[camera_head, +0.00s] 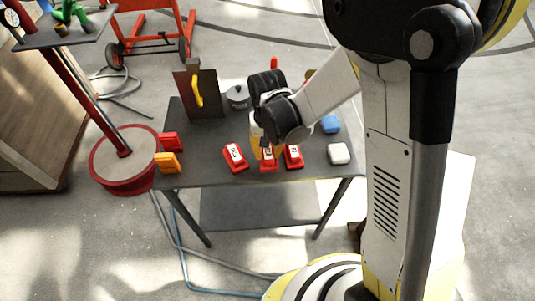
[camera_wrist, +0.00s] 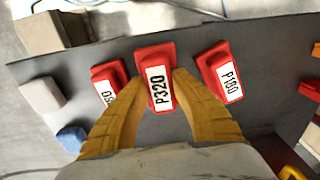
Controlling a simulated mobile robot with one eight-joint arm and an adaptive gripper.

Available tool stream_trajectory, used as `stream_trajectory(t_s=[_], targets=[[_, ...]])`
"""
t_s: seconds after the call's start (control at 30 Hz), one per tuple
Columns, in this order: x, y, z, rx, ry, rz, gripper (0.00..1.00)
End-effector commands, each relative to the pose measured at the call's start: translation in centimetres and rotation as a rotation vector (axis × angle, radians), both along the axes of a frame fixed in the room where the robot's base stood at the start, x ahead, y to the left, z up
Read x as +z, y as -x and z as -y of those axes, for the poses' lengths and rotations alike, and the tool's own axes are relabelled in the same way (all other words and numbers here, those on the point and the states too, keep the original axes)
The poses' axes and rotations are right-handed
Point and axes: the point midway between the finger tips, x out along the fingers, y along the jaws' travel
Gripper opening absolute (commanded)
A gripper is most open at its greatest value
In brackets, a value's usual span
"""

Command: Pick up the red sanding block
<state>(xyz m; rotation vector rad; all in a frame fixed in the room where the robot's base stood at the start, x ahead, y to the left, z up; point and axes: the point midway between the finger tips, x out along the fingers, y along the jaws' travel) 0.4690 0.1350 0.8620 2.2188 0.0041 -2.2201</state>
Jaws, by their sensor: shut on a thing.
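Three red sanding blocks with white labels lie in a row near the table's front edge. My gripper (camera_wrist: 158,82) has its two yellow fingers closed on the sides of the middle red block (camera_wrist: 155,62), marked P320. This block also shows in the head view (camera_head: 269,164), partly hidden by my gripper (camera_head: 264,147). The red block marked P180 (camera_wrist: 220,72) lies beside it, on the left in the head view (camera_head: 235,157). The third red block (camera_wrist: 108,78), its label partly hidden by a finger, lies on the other side (camera_head: 294,157). I cannot tell whether the held block touches the table.
The dark table (camera_head: 205,168) also holds a white block (camera_head: 339,153), a blue block (camera_head: 330,124), a grey pot (camera_head: 237,97) and a dark upright holder with a yellow handle (camera_head: 203,105). Red and orange pieces (camera_head: 167,162) sit at the left edge. A red-based stand (camera_head: 115,170) is beside the table.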

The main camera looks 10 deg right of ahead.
Motion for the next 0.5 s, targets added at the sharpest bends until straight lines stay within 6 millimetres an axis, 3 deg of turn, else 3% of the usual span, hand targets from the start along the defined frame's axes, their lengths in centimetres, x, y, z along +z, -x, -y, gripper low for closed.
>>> stream_trajectory(t_s=[0.07, 0.5], targets=[[2.3, 0.0, 0.0, 0.0, 0.0, 0.0, 0.0], [7.4, 2.9, 9.1, -0.004, 0.0, 0.0, 0.0]])
